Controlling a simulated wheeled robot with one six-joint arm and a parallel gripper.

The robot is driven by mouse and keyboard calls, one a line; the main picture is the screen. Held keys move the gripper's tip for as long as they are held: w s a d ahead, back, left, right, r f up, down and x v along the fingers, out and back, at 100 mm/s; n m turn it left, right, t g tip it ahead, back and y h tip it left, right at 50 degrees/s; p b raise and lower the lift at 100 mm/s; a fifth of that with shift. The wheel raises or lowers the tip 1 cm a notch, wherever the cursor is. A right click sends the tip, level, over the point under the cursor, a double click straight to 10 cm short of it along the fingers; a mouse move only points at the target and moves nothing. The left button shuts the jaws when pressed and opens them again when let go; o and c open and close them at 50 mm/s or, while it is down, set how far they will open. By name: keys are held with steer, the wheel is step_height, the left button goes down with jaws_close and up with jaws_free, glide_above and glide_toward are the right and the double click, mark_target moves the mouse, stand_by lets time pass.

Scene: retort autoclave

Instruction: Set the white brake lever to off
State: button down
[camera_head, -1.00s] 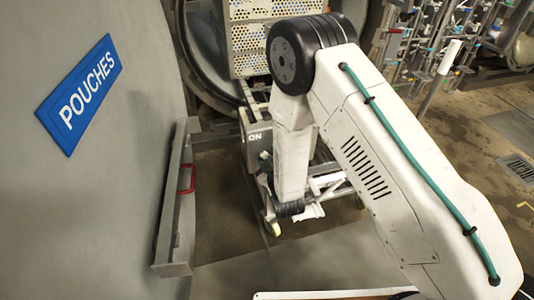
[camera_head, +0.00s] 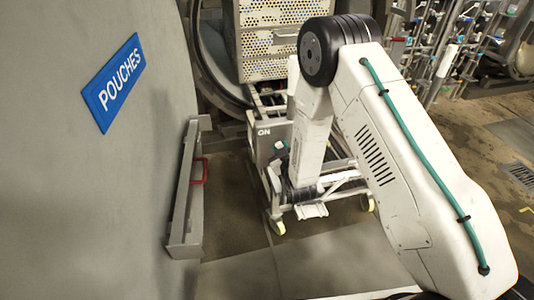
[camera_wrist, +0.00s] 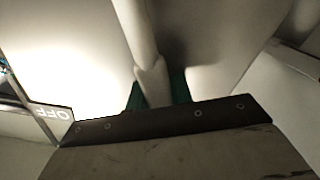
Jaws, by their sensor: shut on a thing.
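In the wrist view, the white brake lever (camera_wrist: 137,38) runs down from the top edge to my gripper (camera_wrist: 155,90). My gripper is shut on its lower visible end, with green finger pads showing on both sides behind the dark front edge of the gripper body. An OFF label (camera_wrist: 52,113), seen upside down, is at the left of the wrist view. In the head view, a grey box with an ON label (camera_head: 264,132) stands on the trolley beside my wrist. The lever cannot be made out clearly there, and my arm hides much of this spot.
The wheeled trolley (camera_head: 345,187) stands before the open round autoclave, with a perforated crate (camera_head: 262,40) at the back. A grey wall with a blue POUCHES sign (camera_head: 113,83) and a red handle (camera_head: 199,170) is at left. Floor in front of the trolley is clear.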

steer(key=c, duration=1.2)
jaws_free()
steer(key=shift+c, duration=0.2)
steer(key=shift+d, duration=0.1)
